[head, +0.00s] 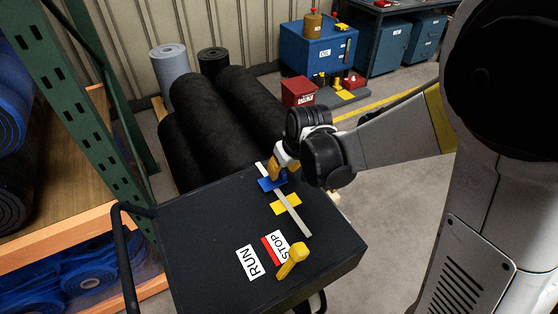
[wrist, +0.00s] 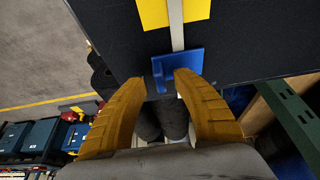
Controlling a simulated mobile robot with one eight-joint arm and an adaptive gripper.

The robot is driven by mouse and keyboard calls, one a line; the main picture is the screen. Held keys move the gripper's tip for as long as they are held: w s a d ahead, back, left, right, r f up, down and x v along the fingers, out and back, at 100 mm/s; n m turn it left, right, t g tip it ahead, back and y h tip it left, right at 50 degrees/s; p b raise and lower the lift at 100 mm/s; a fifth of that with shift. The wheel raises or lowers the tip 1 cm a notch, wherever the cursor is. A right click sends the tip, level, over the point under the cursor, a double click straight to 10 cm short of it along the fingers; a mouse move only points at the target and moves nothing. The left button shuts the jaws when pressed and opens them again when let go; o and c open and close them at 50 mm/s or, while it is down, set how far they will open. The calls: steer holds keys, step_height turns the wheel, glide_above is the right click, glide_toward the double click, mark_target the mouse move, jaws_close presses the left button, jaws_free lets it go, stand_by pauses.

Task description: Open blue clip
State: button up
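The blue clip (head: 267,184) sits at the far end of a pale strip (head: 294,213) on the black cart top. In the wrist view the blue clip (wrist: 184,64) lies just beyond my fingertips, with a small upright tab at its left end. My gripper (wrist: 158,80) is open, its two yellow fingers spread, with the tab showing between the tips. I cannot tell whether a finger touches the clip. In the head view my gripper (head: 281,166) reaches over the cart's far edge and partly hides the clip.
A yellow clip (head: 286,204) lies across the strip nearer the camera. A yellow lever (head: 292,260) stands by the STOP label (head: 276,247) and RUN label (head: 249,262). Black rolls (head: 205,115) lie behind the cart; a green rack post (head: 75,95) stands left.

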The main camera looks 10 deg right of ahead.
steer(key=shift+x, duration=0.85)
jaws_close()
steer(key=shift+r, duration=0.1)
